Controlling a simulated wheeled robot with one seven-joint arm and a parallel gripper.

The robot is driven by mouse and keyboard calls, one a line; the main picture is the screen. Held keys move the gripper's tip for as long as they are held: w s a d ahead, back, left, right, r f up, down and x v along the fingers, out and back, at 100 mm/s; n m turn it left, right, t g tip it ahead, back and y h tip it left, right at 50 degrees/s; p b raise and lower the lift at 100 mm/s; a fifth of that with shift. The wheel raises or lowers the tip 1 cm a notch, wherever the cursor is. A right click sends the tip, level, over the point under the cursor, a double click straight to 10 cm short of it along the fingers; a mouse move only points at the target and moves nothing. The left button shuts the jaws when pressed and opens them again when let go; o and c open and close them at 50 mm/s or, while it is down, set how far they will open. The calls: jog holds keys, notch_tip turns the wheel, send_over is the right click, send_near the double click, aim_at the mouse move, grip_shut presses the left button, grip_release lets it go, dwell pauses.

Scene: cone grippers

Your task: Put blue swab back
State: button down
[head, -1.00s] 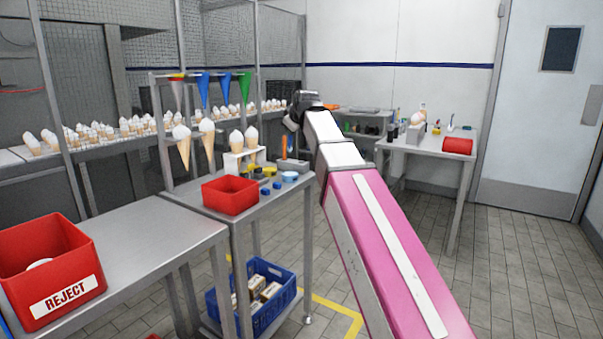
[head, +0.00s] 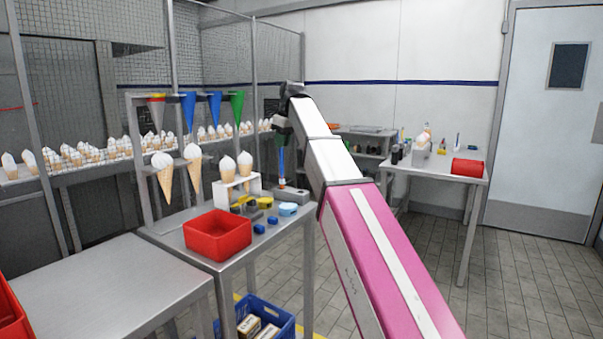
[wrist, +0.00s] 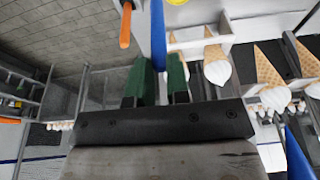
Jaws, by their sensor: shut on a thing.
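My gripper (head: 281,135) is shut on the blue swab (head: 281,164), which hangs roughly upright below the fingers. In the wrist view the blue swab (wrist: 157,35) runs out from between the green fingers (wrist: 160,78). In the head view its lower end is over or at a small grey block (head: 291,195) on the metal cart; I cannot tell whether it is seated in it. An orange stick (wrist: 125,25) stands beside the swab in the wrist view, apart from the fingers.
Close by on the cart are a white cone stand (head: 236,188), a light blue round piece (head: 288,209) and a red bin (head: 218,235). Hanging cones (head: 194,165) and coloured funnels (head: 189,104) are to the left. A side table (head: 440,168) stands at the right.

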jog(key=w+d+f, duration=0.3)
jog(key=d+f, duration=0.4)
jog(key=f, duration=0.1)
jog(key=shift+w+f, duration=0.2)
jog(key=shift+f, duration=0.15)
jog(key=c, duration=1.1)
grip_release()
jog(key=v, duration=1.2)
